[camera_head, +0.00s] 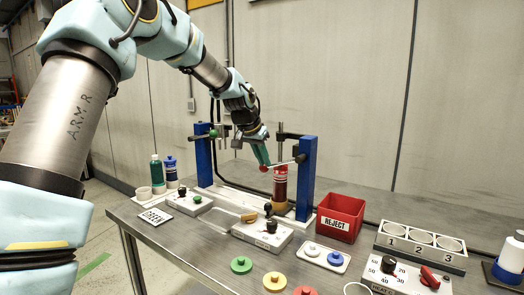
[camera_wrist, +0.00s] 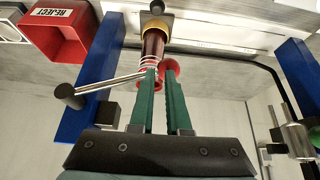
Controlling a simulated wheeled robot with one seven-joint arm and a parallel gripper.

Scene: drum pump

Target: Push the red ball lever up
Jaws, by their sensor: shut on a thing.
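The red ball (camera_head: 263,169) sits at the end of a thin metal lever rod (camera_head: 283,163) that comes from the right blue post. In the wrist view the rod (camera_wrist: 112,83) runs to my fingertips and red shows at and between them. My gripper (camera_head: 263,161) points down with its green fingers shut on the ball. The fingers (camera_wrist: 161,75) hide part of the ball in the wrist view. The rod is close to level in the head view, with the ball end slightly lower.
A red cylinder (camera_head: 281,186) stands just right of the ball, between two blue posts (camera_head: 306,180). A red REJECT bin (camera_head: 340,217) stands to the right. Coloured discs lie near the front edge.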

